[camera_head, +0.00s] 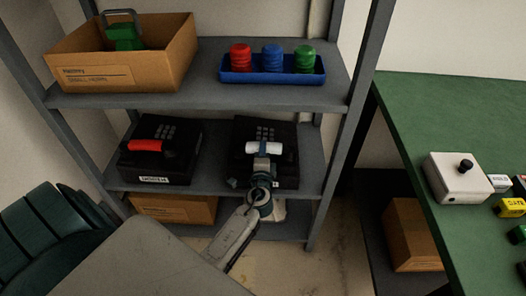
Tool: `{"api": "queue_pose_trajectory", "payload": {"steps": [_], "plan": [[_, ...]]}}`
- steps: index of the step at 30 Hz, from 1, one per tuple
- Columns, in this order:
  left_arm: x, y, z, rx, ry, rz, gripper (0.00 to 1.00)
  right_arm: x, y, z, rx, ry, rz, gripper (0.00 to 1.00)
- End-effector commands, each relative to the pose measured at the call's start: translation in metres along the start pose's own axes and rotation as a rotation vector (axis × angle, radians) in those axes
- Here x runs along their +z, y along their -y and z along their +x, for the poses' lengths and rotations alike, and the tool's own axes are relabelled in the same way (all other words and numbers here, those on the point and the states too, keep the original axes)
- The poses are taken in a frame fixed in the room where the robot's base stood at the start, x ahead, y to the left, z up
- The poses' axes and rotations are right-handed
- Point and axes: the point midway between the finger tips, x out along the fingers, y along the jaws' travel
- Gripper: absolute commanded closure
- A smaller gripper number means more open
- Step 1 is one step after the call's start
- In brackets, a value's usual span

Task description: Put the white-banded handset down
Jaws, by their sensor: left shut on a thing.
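The white-banded handset (257,148) is at the black phone (286,170) on the right of the middle shelf. My left gripper (262,163) is shut on it. The handset lies crosswise over the phone, near its keypad; I cannot tell whether it touches the phone. My left arm comes up from below and hides the front of that phone. A second black phone (182,165) with a red-banded handset (150,146) stands to the left on the same shelf. My right gripper is not in view.
The upper shelf holds a cardboard box (165,75) with a green item and a blue tray (233,76) with red, blue and green stacks. Shelf posts stand on both sides. A green table (430,110) at right bears a white box (456,184) with a black knob.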

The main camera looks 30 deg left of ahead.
Motion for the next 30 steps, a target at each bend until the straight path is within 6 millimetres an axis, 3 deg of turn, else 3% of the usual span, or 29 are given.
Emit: {"api": "queue_pose_trajectory", "payload": {"steps": [9, 10, 13, 23, 28, 30], "plan": [[0.0, -0.004, -0.003, 0.004, 0.001, -0.003, 1.0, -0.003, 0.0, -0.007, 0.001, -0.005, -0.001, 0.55], [0.0, -0.005, -0.003, 0.005, 0.001, -0.002, 0.74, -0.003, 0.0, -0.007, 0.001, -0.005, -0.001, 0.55], [0.0, -0.005, -0.003, 0.005, 0.001, -0.002, 0.56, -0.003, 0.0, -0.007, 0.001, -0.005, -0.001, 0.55], [0.0, -0.004, -0.005, 0.003, 0.0, -0.002, 0.56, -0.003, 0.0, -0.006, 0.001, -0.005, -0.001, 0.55], [0.0, -0.006, -0.028, 0.006, 0.0, -0.003, 0.56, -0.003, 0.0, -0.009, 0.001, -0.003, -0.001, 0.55], [0.0, -0.007, -0.043, 0.006, 0.001, -0.004, 0.56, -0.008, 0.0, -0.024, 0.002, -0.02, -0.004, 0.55]]}}
